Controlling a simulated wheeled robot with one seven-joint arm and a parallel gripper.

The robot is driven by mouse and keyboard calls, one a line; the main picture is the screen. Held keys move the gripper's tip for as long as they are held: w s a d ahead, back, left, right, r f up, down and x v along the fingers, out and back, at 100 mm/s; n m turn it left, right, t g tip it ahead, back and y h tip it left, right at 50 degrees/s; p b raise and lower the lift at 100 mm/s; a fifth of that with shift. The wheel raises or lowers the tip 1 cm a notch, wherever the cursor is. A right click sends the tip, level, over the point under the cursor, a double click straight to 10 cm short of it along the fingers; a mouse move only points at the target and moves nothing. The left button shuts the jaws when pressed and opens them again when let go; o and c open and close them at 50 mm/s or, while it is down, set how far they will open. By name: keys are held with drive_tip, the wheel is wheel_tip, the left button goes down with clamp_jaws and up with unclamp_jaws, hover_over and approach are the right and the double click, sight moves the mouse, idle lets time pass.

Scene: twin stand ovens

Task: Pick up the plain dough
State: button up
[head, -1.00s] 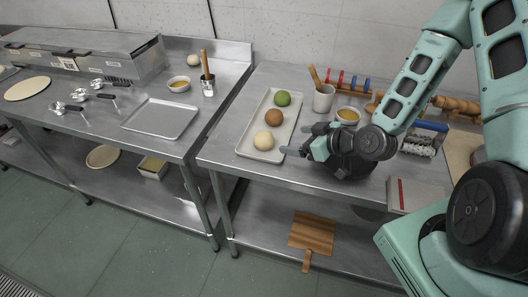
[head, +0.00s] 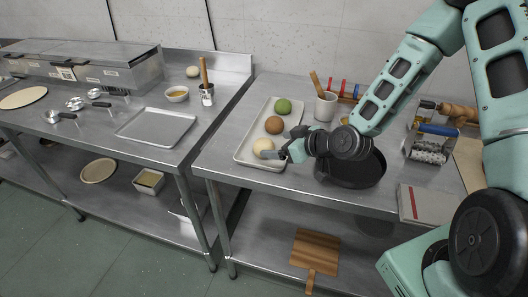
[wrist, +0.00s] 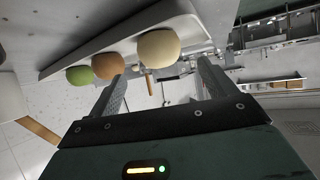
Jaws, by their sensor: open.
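The plain dough (head: 263,145) is a cream ball at the near end of a pale tray (head: 241,152). A brown ball (head: 274,125) and a green ball (head: 283,107) lie behind it in a row. My gripper (head: 282,148) is open and empty at the tray's right side, its fingers pointing left at the plain dough. One finger partly covers the ball's lower right. In the wrist view, the plain dough (wrist: 159,48) sits just beyond the gap between the open fingertips (wrist: 160,72). The brown ball (wrist: 107,66) is beside the left finger. Contact cannot be told.
A black round pan (head: 352,172) lies under my wrist. A cup (head: 325,105) with a wooden tool stands behind. A toothed roller (head: 430,150) and a book (head: 426,204) are at right.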

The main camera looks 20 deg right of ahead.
sight(257, 146)
drive_tip(key=shift+f+p+x, duration=0.2)
drive_tip(key=shift+p+x, duration=0.8)
drive_tip(key=shift+x, duration=1.8)
drive_tip(key=shift+s+d, duration=0.1)
drive_tip(key=shift+s, duration=0.05)
drive_tip(key=shift+c, duration=0.2)
drive_tip(key=c, duration=0.8)
